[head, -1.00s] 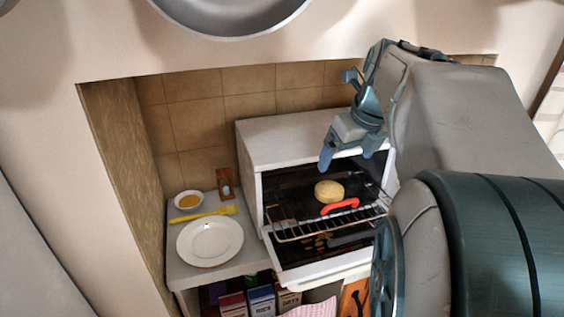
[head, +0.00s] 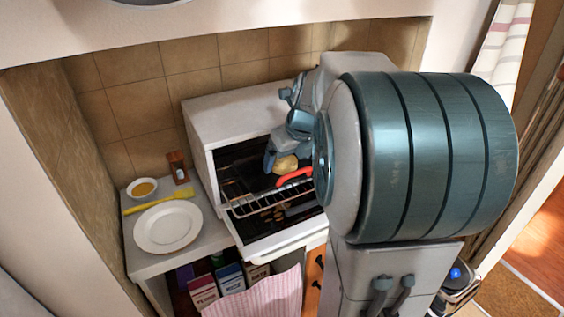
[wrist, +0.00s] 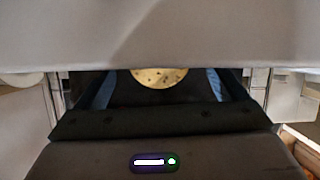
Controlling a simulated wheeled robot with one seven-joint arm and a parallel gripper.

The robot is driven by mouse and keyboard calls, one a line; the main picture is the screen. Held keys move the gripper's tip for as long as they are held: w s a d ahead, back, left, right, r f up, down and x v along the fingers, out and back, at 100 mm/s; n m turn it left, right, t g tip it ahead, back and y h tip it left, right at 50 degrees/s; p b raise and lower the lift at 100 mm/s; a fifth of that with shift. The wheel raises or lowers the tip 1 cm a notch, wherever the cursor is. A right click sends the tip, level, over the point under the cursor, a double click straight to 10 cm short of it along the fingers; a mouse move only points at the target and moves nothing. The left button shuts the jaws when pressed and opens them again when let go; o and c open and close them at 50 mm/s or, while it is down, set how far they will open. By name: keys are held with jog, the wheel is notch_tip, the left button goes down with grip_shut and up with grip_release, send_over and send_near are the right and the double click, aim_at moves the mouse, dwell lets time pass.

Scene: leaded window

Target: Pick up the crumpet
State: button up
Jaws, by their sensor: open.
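The crumpet (head: 286,164) is round and golden, and lies on the wire rack inside the open toaster oven in the head view. In the wrist view the crumpet (wrist: 160,77) shows a speckled top between my two blue fingers, partly covered by my gripper's body. My gripper (head: 279,160) is open at the oven mouth, with its fingertips around the crumpet; I cannot tell whether they touch it. My arm hides the right part of the oven.
The white oven (head: 235,112) has its door folded down. A red handle (head: 296,177) sits at the rack's front beside the crumpet. A white plate (head: 168,227), yellow brush (head: 158,200) and bowl (head: 142,189) stand left. Boxes (head: 230,277) and a striped cloth (head: 262,302) are below.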

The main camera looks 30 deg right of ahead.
jog(key=shift+w+a+f, duration=0.1)
jog(key=shift+w+f, duration=0.15)
jog(key=shift+f, duration=0.35)
jog(key=c, duration=1.1)
jog(key=shift+o, duration=0.2)
jog(key=shift+r, duration=0.1)
